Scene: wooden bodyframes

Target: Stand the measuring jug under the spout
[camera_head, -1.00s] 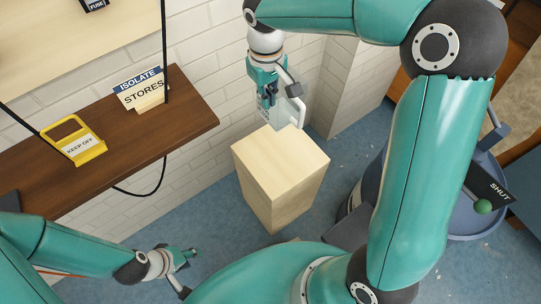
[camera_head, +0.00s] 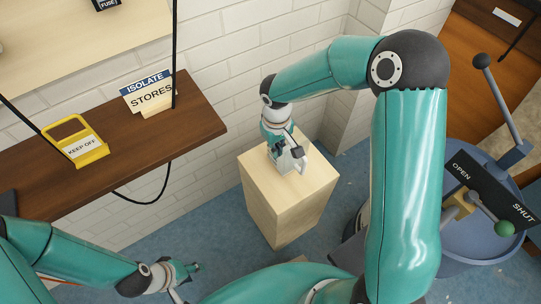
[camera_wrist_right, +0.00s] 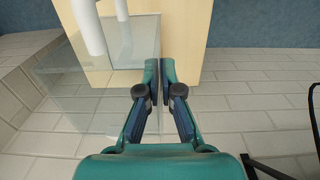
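The measuring jug (camera_head: 292,162) is a clear, box-shaped vessel at the tip of my right arm, over the top of a pale wooden block. In the right wrist view its clear walls (camera_wrist_right: 105,75) show left of the fingers. My right gripper (camera_head: 284,148) is shut on the jug's edge; its fingertips (camera_wrist_right: 159,75) nearly meet there. I cannot tell whether the jug's base touches the block. My left gripper (camera_head: 190,280) is low at the left, away from the jug; its finger gap is unclear. I cannot make out the spout.
The wooden block (camera_head: 270,190) stands on the blue floor by the white brick wall. A blue tub (camera_head: 470,245) at the right carries an OPEN/SHUT plate (camera_head: 490,190) and a green-knobbed lever (camera_head: 504,228). A brown shelf (camera_head: 120,150) with signs hangs at the left.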

